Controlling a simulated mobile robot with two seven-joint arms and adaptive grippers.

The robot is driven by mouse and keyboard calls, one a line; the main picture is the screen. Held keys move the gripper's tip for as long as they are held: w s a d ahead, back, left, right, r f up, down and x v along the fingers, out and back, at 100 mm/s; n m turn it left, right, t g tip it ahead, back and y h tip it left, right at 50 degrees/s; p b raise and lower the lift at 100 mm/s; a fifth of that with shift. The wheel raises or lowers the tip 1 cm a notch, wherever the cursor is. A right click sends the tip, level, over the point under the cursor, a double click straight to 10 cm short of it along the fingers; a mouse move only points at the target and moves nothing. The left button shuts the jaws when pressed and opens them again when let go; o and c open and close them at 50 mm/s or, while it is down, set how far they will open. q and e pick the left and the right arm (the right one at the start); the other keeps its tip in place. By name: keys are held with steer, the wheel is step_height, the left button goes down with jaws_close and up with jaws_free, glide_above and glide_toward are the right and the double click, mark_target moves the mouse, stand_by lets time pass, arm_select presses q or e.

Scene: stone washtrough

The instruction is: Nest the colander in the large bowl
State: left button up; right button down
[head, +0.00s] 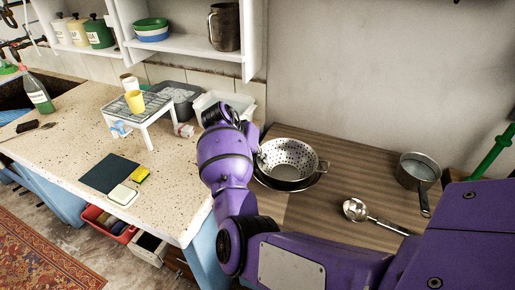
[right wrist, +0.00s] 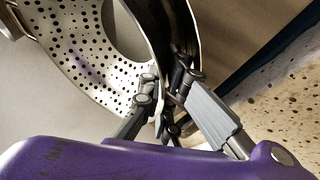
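The colander (head: 290,152) is a shiny perforated metal bowl with side handles, on the wooden counter right of the speckled worktop. The dark, shiny large bowl (head: 286,186) shows as a curved band under its front edge. The colander sits over or in it; how deep, I cannot tell. In the right wrist view the colander's holed inside (right wrist: 72,50) fills the left. My right gripper (right wrist: 167,88) has its fingers on both sides of a metal rim there and looks closed on the colander's edge. In the head view my purple arm hides those fingers. My left gripper is not in view.
A saucepan (head: 418,171) stands at the right of the wooden counter, with a ladle (head: 358,211) in front. A shelf hangs above.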

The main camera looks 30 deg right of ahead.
stand_by(0.3)
steer(key=c, duration=1.9)
jaws_free()
steer(key=shift+o, duration=0.2)
steer(key=o, duration=0.4)
steer(key=shift+a, duration=0.1)
steer(key=shift+f, duration=0.1)
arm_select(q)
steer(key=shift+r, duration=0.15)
arm_select(e)
steer(key=shift+r+p, duration=1.7)
steer(key=shift+r, duration=2)
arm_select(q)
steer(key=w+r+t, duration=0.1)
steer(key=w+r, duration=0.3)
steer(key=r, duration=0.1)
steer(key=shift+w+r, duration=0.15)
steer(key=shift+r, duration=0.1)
arm_select(e)
steer(key=shift+f, duration=0.1)
